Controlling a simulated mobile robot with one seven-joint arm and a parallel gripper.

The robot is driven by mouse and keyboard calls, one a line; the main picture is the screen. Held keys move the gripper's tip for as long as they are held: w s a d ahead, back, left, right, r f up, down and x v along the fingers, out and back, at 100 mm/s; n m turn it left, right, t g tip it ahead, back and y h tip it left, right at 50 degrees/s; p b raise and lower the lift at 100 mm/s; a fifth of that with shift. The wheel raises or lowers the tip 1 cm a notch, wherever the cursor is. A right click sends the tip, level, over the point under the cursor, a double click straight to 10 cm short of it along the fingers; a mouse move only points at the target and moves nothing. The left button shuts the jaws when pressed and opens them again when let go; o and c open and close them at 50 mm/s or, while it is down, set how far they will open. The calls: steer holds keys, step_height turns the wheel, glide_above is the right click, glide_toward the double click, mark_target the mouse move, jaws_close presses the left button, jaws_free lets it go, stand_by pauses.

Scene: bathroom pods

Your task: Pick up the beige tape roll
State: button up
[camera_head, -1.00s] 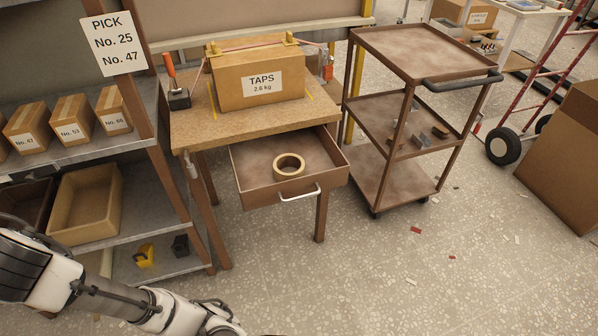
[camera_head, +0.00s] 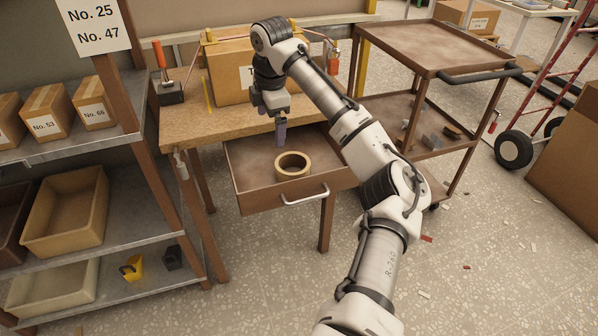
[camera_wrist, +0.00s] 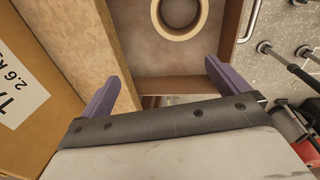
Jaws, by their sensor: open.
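The beige tape roll (camera_head: 292,166) lies flat in the open drawer (camera_head: 245,190) of the wooden table. It also shows at the top of the wrist view (camera_wrist: 180,12), partly cut off by the frame edge. My gripper (camera_head: 280,134) hangs over the back left part of the drawer, above and a little left of the roll. In the wrist view its two purple fingers (camera_wrist: 160,85) are wide apart with nothing between them. The fingers do not touch the roll.
A cardboard box labelled TAPS (camera_head: 228,80) stands on the table (camera_head: 190,125) close beside my gripper. The drawer has raised walls and a white handle (camera_head: 305,196). A brown cart (camera_head: 440,45) stands right; shelves with boxes and bins (camera_head: 65,210) stand left.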

steer(key=d+g, duration=0.1)
steer(key=d, duration=0.4)
glide_toward(293, 163)
steer(key=s, duration=0.4)
steer(key=shift+h, duration=0.4)
steer(key=shift+w+a+f+b, duration=0.1)
steer(key=shift+a+f+b, duration=0.1)
steer(key=shift+f, duration=1.45)
steer(key=shift+w+a+f+b, duration=0.1)
steer(key=shift+a+f+b, duration=0.1)
steer(key=shift+f, duration=1.5)
steer(key=c, duration=0.9)
